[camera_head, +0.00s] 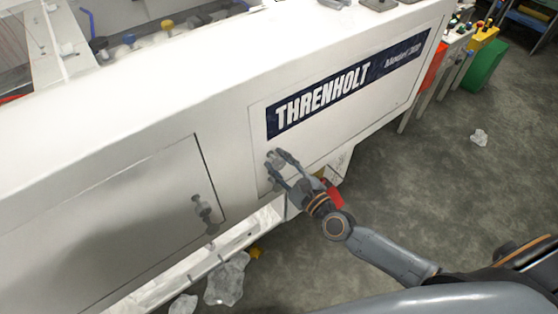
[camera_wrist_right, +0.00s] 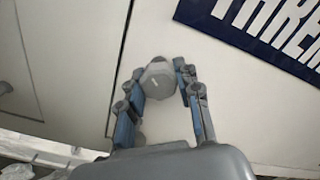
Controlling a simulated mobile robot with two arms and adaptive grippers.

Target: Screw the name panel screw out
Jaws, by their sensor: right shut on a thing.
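The name panel (camera_head: 345,128) is a white cover on the long white machine, with a dark blue THRENHOLT plate (camera_head: 345,85). The name panel screw (camera_wrist_right: 158,78) is a grey faceted knob with a small light mark, at the panel's lower left in the head view. My right gripper (camera_wrist_right: 161,76) is shut on this screw, with its blue-grey fingers on both sides of the knob. In the head view my right gripper (camera_head: 276,165) partly hides the screw. My left gripper is in neither view.
A second panel (camera_head: 130,225) with a dark latch (camera_head: 205,212) lies to the left. Crumpled clear film (camera_head: 228,278) lies below the machine. A red part (camera_head: 334,194) shows behind my right wrist. The grey floor (camera_head: 430,190) at the right is mostly clear.

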